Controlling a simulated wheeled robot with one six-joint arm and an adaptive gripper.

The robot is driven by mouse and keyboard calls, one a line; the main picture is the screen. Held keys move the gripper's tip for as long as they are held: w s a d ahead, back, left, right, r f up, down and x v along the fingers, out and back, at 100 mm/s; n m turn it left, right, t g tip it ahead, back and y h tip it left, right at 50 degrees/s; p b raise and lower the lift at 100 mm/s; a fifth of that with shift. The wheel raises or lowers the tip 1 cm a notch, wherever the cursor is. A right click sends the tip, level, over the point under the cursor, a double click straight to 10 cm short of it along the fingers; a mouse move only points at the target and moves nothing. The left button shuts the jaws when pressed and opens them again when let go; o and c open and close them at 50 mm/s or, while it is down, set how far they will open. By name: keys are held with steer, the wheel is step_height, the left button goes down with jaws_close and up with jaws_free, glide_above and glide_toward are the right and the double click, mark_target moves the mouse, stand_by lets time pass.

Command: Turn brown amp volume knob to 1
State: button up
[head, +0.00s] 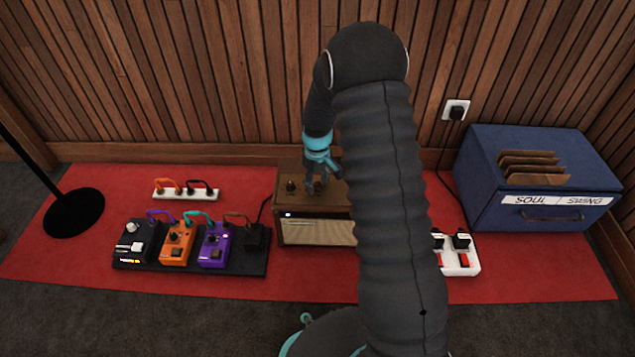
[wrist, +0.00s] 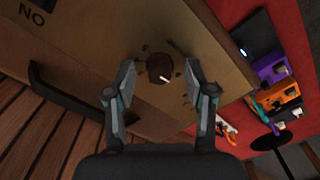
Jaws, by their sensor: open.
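The brown amp (head: 287,210) stands on the red mat near the wooden wall, partly hidden behind my arm. Its top panel (wrist: 100,40) fills much of the wrist view. A dark round knob (wrist: 160,68) with a white pointer line sits on that panel, with small dark marks around it. The pointer aims toward the lower right of the wrist view. My gripper (wrist: 159,75) is open, with one finger on each side of this knob and visible gaps to it. In the head view my gripper (head: 318,182) is over the amp top, beside another knob (head: 291,186).
A pedalboard (head: 190,262) with several pedals lies left of the amp. A white power strip (head: 186,194) is behind it. A second strip (head: 462,262) and a blue crate (head: 530,185) stand at right. A dark handle (wrist: 75,108) crosses the amp's edge.

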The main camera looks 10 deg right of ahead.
jaws_close()
steer(key=shift+m, duration=0.4)
steer(key=m, duration=0.3)
steer(key=shift+m, duration=1.9)
